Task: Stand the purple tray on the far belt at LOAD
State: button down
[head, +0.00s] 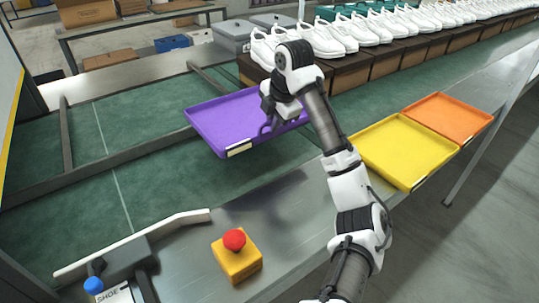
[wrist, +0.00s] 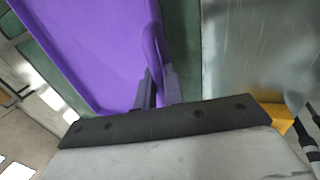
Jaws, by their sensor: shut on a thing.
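The purple tray (head: 222,122) is in the middle of the head view, roughly level, with a pale label on its near rim. My gripper (head: 268,112) is shut on the tray's right-hand rim. The wrist view shows both fingers (wrist: 157,88) pinching the wall of the tray (wrist: 95,45). The tray overlaps the dark rail (head: 95,172) between the near green belt (head: 165,195) and the far green belt (head: 140,115). It looks held above them; the exact height cannot be told. I cannot read a LOAD mark; the tray hides part of the belts.
Yellow (head: 405,150) and orange (head: 450,115) trays lie on the metal deck at right. White shoes (head: 335,40) on brown boxes line the back right. A red-topped yellow button box (head: 237,258) and a white guide bar (head: 135,240) are in front. The far belt's left is clear.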

notch_tip(320, 180, down, 12)
jog(key=shift+p, duration=0.5)
jog(key=c, duration=1.5)
grip_release()
jog(key=b+v, duration=0.1)
jog(key=v, duration=1.1)
